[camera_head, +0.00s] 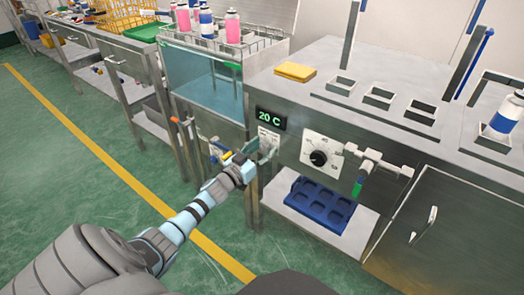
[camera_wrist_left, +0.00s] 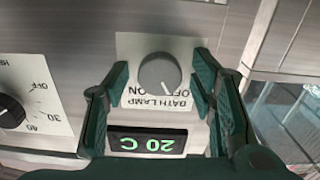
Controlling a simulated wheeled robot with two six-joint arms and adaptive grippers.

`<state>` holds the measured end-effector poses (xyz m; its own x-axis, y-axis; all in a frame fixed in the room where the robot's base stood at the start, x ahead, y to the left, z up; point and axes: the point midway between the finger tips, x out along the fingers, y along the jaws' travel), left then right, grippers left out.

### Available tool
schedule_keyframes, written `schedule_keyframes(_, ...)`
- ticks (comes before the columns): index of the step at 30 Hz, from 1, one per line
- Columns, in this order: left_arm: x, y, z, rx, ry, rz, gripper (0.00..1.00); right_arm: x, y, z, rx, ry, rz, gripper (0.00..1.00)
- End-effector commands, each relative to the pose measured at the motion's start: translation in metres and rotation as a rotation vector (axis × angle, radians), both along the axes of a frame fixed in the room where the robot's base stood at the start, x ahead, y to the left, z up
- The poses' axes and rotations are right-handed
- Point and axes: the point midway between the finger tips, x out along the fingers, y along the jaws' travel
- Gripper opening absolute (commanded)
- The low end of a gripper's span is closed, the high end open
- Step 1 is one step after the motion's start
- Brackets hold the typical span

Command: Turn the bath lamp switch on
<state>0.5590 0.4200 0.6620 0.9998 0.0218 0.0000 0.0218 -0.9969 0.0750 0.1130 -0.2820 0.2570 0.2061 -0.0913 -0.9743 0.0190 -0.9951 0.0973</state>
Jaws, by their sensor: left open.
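The bath lamp switch is a round grey knob (camera_wrist_left: 159,72) on a white plate labelled BATH LAMP with OFF and ON, upside down in the left wrist view. A pale mark on the knob points to the lower right there; I cannot tell surely which label it meets. In the head view the plate (camera_head: 268,134) sits under the 20 C display, partly hidden by my left gripper. My left gripper (camera_head: 257,154) is open, its dark green fingers on either side of the knob in the wrist view (camera_wrist_left: 160,85). Contact is unclear. My right gripper is not in view.
The green 20 C display (camera_head: 271,117) is beside the plate. A temperature dial (camera_head: 318,158) and a valve with a green handle (camera_head: 358,187) are to the right. A glass water bath (camera_head: 205,85) is at left. A blue tray (camera_head: 318,205) lies on the shelf below.

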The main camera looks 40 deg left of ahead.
Motion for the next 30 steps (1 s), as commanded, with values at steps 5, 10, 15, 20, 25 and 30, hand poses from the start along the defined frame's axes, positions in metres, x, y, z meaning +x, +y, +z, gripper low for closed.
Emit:
schedule_keyframes(5, -0.0004, 0.0001, 0.0000, 0.000, 0.000, 0.000, 0.35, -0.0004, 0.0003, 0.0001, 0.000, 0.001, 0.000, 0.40)
schedule_keyframes(10, -0.0007, 0.0002, -0.0001, 0.000, 0.000, 0.000, 0.08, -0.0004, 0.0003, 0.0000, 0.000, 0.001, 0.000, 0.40)
schedule_keyframes(15, -0.0008, 0.0002, -0.0002, 0.003, 0.000, 0.000, 0.02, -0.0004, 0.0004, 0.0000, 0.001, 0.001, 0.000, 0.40)
schedule_keyframes(20, -0.0009, 0.0002, -0.0003, 0.028, 0.001, 0.000, 0.02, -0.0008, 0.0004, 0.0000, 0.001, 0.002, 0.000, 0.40)
schedule_keyframes(25, -0.0009, 0.0000, -0.0004, 0.097, 0.003, 0.000, 0.02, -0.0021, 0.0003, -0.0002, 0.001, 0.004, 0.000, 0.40)
schedule_keyframes(30, -0.0009, -0.0004, -0.0007, 0.215, 0.006, 0.000, 0.02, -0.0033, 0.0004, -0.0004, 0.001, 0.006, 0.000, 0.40)
